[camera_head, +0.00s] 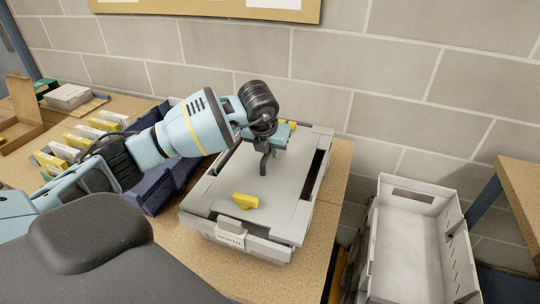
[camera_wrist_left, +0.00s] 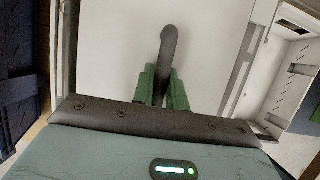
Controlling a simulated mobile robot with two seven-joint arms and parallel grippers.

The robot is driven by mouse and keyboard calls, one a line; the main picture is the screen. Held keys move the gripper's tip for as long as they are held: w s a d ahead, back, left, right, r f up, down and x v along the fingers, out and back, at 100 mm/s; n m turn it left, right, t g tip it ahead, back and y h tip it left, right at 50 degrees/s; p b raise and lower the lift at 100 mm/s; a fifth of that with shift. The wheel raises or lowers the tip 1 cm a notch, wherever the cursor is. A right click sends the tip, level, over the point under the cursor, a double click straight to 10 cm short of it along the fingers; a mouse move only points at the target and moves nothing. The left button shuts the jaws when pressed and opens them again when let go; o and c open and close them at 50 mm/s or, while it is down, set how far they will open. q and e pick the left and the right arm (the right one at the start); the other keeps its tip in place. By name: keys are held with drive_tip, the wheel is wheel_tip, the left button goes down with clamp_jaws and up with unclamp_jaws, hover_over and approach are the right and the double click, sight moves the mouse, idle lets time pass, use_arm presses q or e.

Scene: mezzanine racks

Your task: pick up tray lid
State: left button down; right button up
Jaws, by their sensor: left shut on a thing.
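The grey tray lid (camera_head: 285,190) lies over a grey tray (camera_head: 272,247) on the wooden table. It looks slightly askew, with a dark gap along its right side. A dark handle (camera_wrist_left: 168,46) stands out from the lid's pale face in the left wrist view. My left gripper (camera_head: 266,152) reaches over the lid's middle from the left. Its green fingers (camera_wrist_left: 163,82) are shut on the handle. Whether the lid is clear of the tray's rim is hard to tell. My right gripper is not in view.
Yellow latches (camera_head: 246,201) show at the tray's front and back. A dark blue bin (camera_head: 155,195) stands close on the left, with small boxes (camera_head: 64,150) beyond. An empty grey crate (camera_head: 412,240) is at right, past the table edge. A block wall is behind.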

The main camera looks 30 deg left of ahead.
use_arm(q)
wheel_tip(320, 180, up, 10)
idle(0.4)
